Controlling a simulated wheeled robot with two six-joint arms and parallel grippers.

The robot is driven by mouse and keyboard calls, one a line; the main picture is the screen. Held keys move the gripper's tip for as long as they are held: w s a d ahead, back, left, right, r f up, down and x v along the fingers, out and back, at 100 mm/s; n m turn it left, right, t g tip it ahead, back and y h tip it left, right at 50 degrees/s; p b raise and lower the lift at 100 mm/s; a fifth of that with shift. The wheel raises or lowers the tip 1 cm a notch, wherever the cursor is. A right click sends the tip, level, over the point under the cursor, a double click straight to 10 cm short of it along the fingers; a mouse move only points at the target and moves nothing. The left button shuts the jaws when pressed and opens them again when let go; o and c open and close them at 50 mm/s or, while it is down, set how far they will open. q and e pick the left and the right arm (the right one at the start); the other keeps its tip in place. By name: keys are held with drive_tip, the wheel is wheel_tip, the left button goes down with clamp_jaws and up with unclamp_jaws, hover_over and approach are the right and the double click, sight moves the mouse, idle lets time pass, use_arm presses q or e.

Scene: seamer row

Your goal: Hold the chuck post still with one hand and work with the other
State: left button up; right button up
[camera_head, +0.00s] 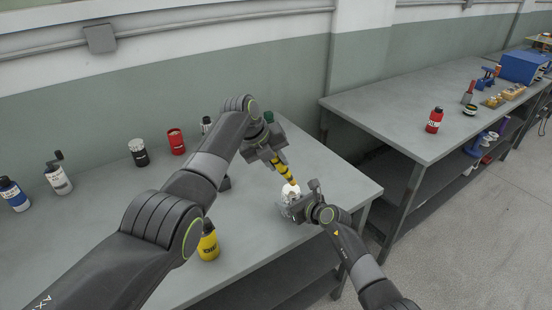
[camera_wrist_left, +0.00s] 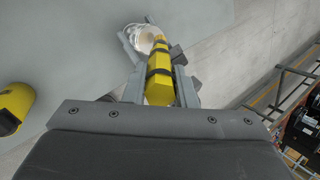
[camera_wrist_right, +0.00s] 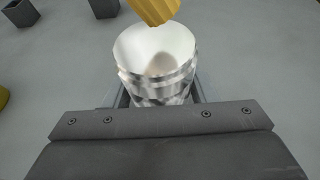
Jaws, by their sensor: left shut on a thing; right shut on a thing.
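The chuck post (camera_head: 290,191) is a short white and shiny metal cylinder near the table's right corner. In the right wrist view the chuck post (camera_wrist_right: 154,60) shows a pale, hollow-looking top. My right gripper (camera_head: 303,205) is shut on its lower part. My left gripper (camera_head: 276,160) is shut on a yellow tool (camera_head: 284,171) with black bands, held tilted, its lower end at the post's top. The tool (camera_wrist_left: 159,80) also shows between the fingers in the left wrist view. In the right wrist view the tool's yellow end (camera_wrist_right: 154,10) is above the post's far rim; contact is unclear.
A yellow bottle (camera_head: 209,243) stands near the table's front edge. Black-and-white (camera_head: 139,153), red (camera_head: 176,142) and blue (camera_head: 13,194) containers stand along the back and left. A second bench (camera_head: 400,122) stands to the right across a gap.

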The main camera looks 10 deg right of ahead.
use_arm(q)
drive_tip(key=shift+f, duration=0.75)
idle(0.7)
drive_tip(key=shift+s+a, duration=0.1)
drive_tip(key=shift+s, duration=0.05)
drive_tip(key=shift+s+d, duration=0.15)
drive_tip(key=shift+d, duration=0.8)
drive_tip(key=shift+w+a, duration=0.35)
drive_tip(key=shift+a, duration=0.2)
drive_tip(key=shift+w+a, duration=0.3)
drive_tip(key=shift+a, duration=0.25)
idle(3.9)
